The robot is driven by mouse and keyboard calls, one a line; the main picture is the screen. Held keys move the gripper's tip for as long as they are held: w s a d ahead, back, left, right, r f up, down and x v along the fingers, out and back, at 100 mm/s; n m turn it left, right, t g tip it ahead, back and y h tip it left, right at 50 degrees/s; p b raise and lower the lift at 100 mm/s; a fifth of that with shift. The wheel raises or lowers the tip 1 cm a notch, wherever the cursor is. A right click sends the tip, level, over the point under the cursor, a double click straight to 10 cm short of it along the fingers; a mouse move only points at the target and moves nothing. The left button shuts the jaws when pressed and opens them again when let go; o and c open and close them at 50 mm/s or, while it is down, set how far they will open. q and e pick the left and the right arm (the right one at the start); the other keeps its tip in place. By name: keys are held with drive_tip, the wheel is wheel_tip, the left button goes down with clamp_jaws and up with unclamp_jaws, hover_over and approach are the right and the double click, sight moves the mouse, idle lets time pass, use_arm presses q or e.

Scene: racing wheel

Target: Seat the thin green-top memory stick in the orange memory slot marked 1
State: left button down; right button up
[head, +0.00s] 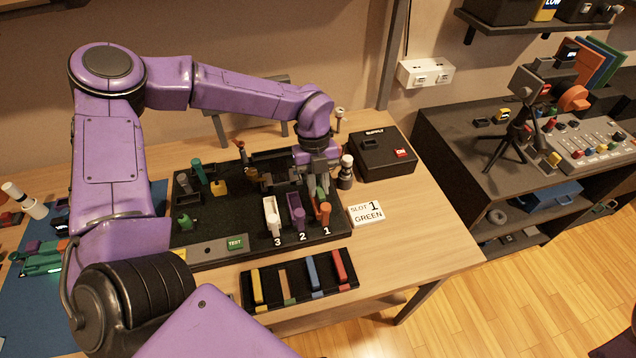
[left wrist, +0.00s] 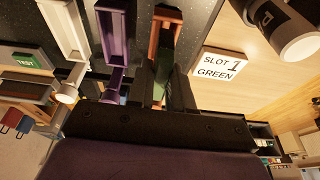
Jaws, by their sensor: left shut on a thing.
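My left gripper (head: 321,178) is shut on the green memory stick (head: 322,193) at the back end of the orange memory slot marked 1 (head: 325,214). In the left wrist view, the green stick (left wrist: 162,78) lies between the two dark fingers (left wrist: 164,88), in line with the orange slot (left wrist: 166,32). The fingers hide part of the stick and slot, so I cannot tell how deep the stick sits. A card (head: 366,213) beside the slot reads "SLOT 1 GREEN". My right gripper is not in view.
The purple slot 2 (head: 296,213) and white slot 3 (head: 272,215) stand left of the orange one on the black board (head: 212,224). A tray (head: 318,295) with several coloured sticks lies in front. A black supply box (head: 384,158) and a dark post (head: 345,172) stand right.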

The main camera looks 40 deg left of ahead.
use_arm(q)
drive_tip(key=shift+f+b, duration=0.75)
drive_tip(key=shift+f, duration=0.4)
drive_tip(key=c, duration=0.9)
unclamp_jaws()
drive_tip(key=shift+c, duration=0.2)
drive_tip(key=b+v, duration=0.1)
drive_tip(key=v, duration=0.9)
drive_tip(key=shift+w+a+r+b, duration=0.1)
drive_tip(key=shift+r+b, duration=0.2)
drive_tip(key=shift+b, duration=0.05)
